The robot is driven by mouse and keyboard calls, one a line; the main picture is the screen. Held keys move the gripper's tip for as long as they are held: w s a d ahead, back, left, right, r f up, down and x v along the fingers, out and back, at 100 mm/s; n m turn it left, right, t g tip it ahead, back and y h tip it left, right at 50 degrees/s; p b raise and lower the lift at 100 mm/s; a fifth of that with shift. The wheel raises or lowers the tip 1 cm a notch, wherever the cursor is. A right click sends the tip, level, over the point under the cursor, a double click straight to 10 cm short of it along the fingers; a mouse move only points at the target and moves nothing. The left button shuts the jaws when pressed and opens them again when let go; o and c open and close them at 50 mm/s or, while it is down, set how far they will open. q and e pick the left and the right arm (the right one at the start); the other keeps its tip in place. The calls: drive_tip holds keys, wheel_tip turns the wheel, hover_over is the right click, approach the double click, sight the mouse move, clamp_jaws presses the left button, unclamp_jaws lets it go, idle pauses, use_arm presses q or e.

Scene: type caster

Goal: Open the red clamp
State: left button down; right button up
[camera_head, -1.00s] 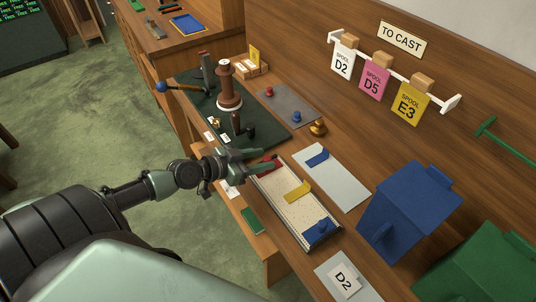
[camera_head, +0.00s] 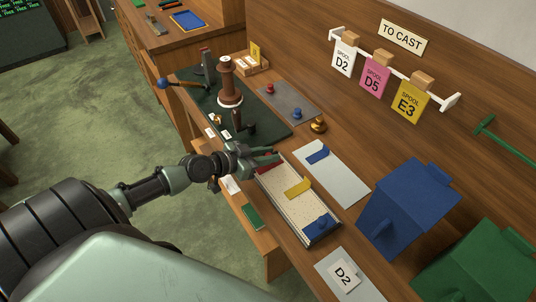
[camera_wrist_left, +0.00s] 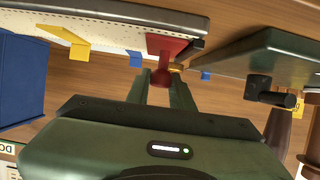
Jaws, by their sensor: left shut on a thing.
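The red clamp (camera_head: 266,168) sits at the far end of the pale perforated tray (camera_head: 318,240), partly hidden by my left gripper in the head view. In the left wrist view, the red clamp (camera_wrist_left: 166,46) stands at the tray's end, with a rounded red knob towards me. My left gripper (camera_head: 272,157) is shut on the clamp's knob. In the wrist view its green fingers (camera_wrist_left: 160,84) lie on both sides of the knob. My right gripper is not in view.
A yellow clamp (camera_head: 297,188) and a blue piece (camera_head: 318,227) are on the tray. A dark green mat (camera_head: 268,128) with a brown spool stand (camera_head: 229,88) lies beyond. A blue box (camera_head: 410,205) stands to the right.

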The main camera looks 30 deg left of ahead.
use_arm(q)
drive_tip(key=shift+w+a+f+n+h+b, duration=0.15)
drive_tip(key=shift+a+f+n+h+b, duration=0.25)
drive_tip(key=shift+b, duration=1.65)
drive_tip(key=shift+w+a+f+n+h+b, duration=0.15)
drive_tip(key=shift+n+b, duration=0.35)
drive_tip(key=shift+b, duration=1.5)
drive_tip(key=n+b, duration=0.1)
drive_tip(key=a+h+b, duration=0.1)
drive_tip(key=b, duration=0.1)
drive_tip(key=n+h+b, duration=0.1)
drive_tip(key=b, duration=0.1)
drive_tip(key=shift+w+a+r+n+g, duration=0.2)
drive_tip(key=shift+w+r+n+g, duration=0.1)
drive_tip(key=shift+r+g, duration=0.1)
drive_tip(key=shift+w+a+n+h+b, duration=0.1)
drive_tip(key=shift+a+n+h+b, duration=0.4)
drive_tip(key=shift+n+b, duration=0.3)
drive_tip(key=shift+w+a+f+n+h+b, duration=0.1)
drive_tip(key=shift+a+f+n+h+b, duration=0.1)
drive_tip(key=shift+n+h+b, duration=0.45)
drive_tip(key=shift+n, duration=0.25)
drive_tip(key=c, duration=1.2)
unclamp_jaws()
drive_tip(key=shift+c, duration=0.2)
